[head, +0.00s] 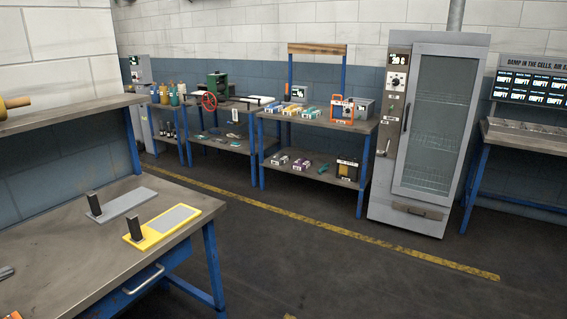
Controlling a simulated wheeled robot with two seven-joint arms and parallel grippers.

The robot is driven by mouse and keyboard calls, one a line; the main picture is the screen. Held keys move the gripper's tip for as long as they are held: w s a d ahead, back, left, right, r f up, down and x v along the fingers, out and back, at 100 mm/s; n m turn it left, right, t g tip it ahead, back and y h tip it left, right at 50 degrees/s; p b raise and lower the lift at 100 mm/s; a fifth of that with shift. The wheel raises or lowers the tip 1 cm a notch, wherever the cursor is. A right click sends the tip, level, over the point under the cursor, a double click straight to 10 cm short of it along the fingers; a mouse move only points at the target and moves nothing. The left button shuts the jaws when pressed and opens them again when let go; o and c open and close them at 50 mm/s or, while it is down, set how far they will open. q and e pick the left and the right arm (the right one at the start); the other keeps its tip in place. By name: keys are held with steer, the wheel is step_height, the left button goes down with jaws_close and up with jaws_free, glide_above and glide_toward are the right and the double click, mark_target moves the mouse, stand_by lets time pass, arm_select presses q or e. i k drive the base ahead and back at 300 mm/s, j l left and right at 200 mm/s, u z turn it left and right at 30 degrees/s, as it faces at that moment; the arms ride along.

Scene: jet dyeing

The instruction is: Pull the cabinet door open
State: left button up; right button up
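A tall grey cabinet (397,150) stands against the back wall at the right. Its glass door (438,120) looks shut, and wire shelves show through the glass. A dark upright handle (406,118) is on the door's left side. A control panel with a small display (398,59) is at the cabinet's upper left. Neither of my grippers can be made out in the head view.
A workbench (60,240) with a grey plate and a yellow plate (160,228) fills the near left. A blue-legged table (340,125) with boxes stands left of the cabinet. Another bench (530,138) stands at its right. The floor before the cabinet is clear, crossed by a yellow line (330,228).

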mark_target(418, 48)
steer(key=i+l+z, duration=0.35)
steer(key=i, duration=0.2)
steer(key=i+l+z, duration=0.1)
steer(key=i+z, duration=0.25)
steer(key=i, duration=0.2)
steer(key=i+z, duration=0.2)
steer(key=i, duration=1.2)
steer(key=i+u, duration=0.1)
steer(key=i, duration=0.6)
steer(key=i+l+u, duration=0.1)
steer(key=i, duration=0.6)
steer(key=i+l+u, duration=0.15)
steer(key=i+u, duration=0.3)
steer(key=i+l+u, duration=0.3)
steer(key=u, duration=0.15)
steer(key=i+l+u, duration=0.65)
steer(key=l, duration=0.15)
steer(key=i+l+u, duration=0.2)
steer(key=l, duration=0.15)
steer(key=k, duration=0.05)
